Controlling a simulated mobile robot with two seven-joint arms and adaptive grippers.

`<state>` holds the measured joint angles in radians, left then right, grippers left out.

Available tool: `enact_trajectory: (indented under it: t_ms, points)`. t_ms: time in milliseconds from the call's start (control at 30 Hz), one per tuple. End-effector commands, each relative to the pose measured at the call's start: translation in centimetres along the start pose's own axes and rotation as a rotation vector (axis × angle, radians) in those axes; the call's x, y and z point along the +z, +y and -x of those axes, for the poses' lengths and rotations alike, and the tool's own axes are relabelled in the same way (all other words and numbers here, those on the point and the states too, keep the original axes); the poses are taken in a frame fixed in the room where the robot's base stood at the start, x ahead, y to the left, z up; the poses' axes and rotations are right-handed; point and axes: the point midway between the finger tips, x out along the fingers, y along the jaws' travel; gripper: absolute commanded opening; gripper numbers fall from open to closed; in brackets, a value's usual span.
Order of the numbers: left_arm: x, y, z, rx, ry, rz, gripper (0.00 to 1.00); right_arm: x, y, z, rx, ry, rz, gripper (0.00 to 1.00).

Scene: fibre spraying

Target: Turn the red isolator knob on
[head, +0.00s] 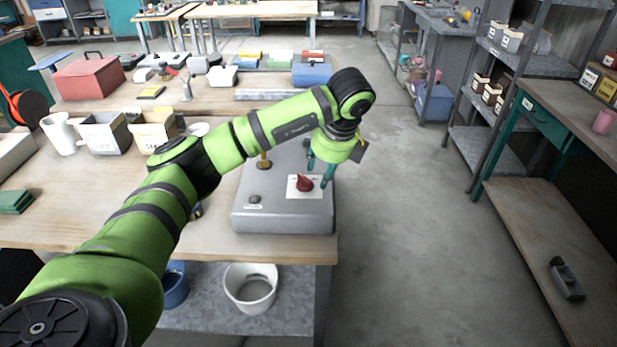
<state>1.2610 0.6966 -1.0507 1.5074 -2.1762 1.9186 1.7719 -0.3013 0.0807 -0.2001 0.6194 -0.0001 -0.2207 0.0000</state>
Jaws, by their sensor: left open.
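The red isolator knob (304,184) sits on a white plate on the sloped top of a grey control box (283,220). The box stands at the right front corner of the wooden workbench. My left gripper (318,173) reaches over the box from above, with its teal fingers pointing down. The fingers are open, with one behind the knob and one at its right side. I cannot tell whether either touches the knob. My left forearm hides the box's back left part. My right gripper does not show.
A dark button (255,199) and a yellow-topped control (264,161) are also on the box. Labelled bins (104,133), a white jug (61,133) and a red toolbox (89,77) stand on the bench. Buckets (250,287) sit on the shelf below. The floor to the right is clear.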

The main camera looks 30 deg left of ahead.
Motion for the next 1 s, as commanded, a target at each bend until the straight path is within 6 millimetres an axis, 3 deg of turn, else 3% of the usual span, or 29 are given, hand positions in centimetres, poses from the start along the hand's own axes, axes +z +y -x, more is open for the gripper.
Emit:
enact_trajectory:
  t_ms: [33,167,600,967,1000]
  points:
    - [1.2,0.6,0.4,0.026,-0.037,0.034,0.44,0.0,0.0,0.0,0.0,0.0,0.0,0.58]
    - [2.5,1.3,0.2,0.06,-0.073,0.074,0.44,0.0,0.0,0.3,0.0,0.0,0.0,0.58]
    - [2.8,1.6,-5.6,0.058,-0.07,0.07,0.44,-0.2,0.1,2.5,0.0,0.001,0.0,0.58]
    - [2.8,1.6,-6.3,0.055,-0.07,0.069,0.44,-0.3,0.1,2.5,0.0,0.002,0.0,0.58]
    - [2.8,1.6,-6.3,0.055,-0.069,0.069,0.28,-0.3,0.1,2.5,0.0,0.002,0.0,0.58]
